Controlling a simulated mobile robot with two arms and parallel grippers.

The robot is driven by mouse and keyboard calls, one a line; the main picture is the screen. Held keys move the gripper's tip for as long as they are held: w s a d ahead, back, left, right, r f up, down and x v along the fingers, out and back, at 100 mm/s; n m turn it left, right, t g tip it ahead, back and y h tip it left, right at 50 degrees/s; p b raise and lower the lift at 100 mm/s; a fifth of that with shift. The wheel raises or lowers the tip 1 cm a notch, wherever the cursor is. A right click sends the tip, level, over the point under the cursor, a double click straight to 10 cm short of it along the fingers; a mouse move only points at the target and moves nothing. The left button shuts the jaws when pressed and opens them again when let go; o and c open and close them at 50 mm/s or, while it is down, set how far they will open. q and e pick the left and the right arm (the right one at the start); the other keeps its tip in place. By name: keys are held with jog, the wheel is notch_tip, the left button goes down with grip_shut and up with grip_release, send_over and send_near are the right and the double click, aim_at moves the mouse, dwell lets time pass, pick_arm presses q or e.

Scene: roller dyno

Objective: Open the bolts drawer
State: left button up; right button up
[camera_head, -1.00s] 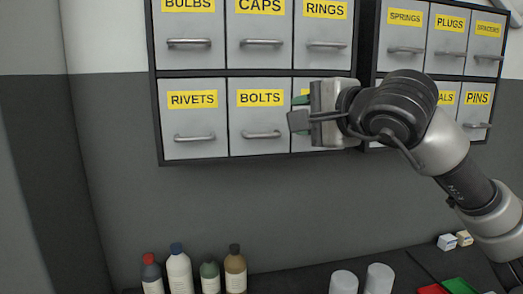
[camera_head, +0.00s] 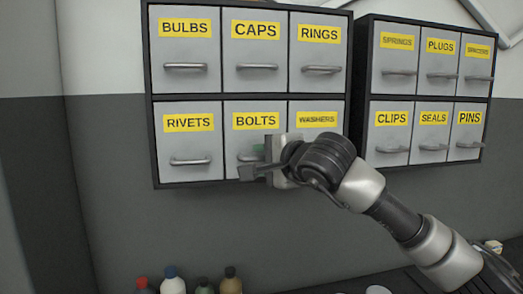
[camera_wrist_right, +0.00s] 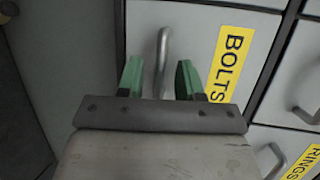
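The bolts drawer (camera_head: 236,143) is in the lower row of the left cabinet, in the middle, with a yellow BOLTS label. It looks shut, its front level with its neighbours. My right gripper (camera_head: 257,164) is in front of it and hides much of its handle. In the right wrist view, the grey bar handle (camera_wrist_right: 163,50) of the bolts drawer (camera_wrist_right: 195,35) stands between the two green fingertips of my right gripper (camera_wrist_right: 158,78). The fingers are apart, with a gap on each side of the handle. My left gripper is not in view.
The rivets drawer (camera_head: 190,145) is on the left and the washers drawer (camera_head: 318,112) on the right, partly behind my arm. A second cabinet (camera_head: 359,90) hangs to the right. Several bottles (camera_head: 172,285) stand below. The wall under the cabinets is bare.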

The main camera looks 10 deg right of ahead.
jog(key=shift+w+a+f, duration=0.1)
jog(key=shift+w+a, duration=0.05)
jog(key=shift+w, duration=0.25)
grip_shut()
